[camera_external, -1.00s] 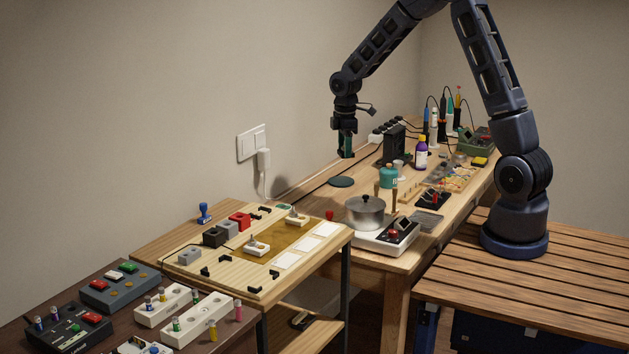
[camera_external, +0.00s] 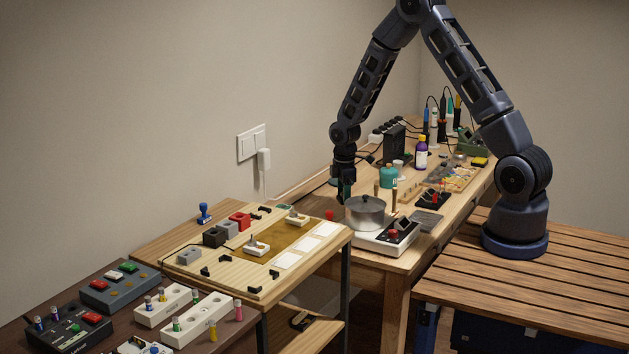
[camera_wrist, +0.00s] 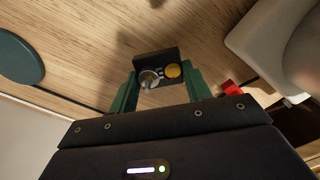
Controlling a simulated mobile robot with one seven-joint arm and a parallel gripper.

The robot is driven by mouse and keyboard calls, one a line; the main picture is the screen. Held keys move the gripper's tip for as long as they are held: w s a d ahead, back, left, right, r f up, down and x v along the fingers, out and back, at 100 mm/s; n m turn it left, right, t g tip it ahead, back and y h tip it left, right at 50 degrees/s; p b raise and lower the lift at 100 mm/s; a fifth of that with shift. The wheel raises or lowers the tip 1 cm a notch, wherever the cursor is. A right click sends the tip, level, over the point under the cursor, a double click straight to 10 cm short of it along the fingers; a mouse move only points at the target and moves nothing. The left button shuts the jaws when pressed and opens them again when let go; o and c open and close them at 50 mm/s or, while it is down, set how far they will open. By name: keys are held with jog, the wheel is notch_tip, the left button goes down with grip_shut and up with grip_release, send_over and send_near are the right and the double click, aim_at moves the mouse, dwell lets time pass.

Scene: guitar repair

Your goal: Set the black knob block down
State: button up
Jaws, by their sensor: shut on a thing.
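The black knob block (camera_wrist: 155,57) shows in the wrist view with a silver knob and a round gold button on it. It sits between the green fingers of my gripper (camera_wrist: 160,73), which is shut on it. In the external view my gripper (camera_external: 346,188) points down just left of and behind the grey pot, low over the wooden bench (camera_external: 302,200). The block is hard to make out there. A dark shadow lies close to the block in the wrist view; I cannot tell whether the block touches the bench.
The pot (camera_external: 366,212) stands on a white device (camera_external: 388,238) close to my gripper's right. A small red piece (camera_wrist: 231,87) lies nearby. A dark green disc (camera_wrist: 20,58) lies to the left in the wrist view. Bare wood lies around the block.

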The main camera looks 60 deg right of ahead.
jog(key=shift+f, duration=1.4)
jog(key=shift+f, duration=0.1)
jog(key=o, duration=1)
jog(key=shift+c, duration=0.2)
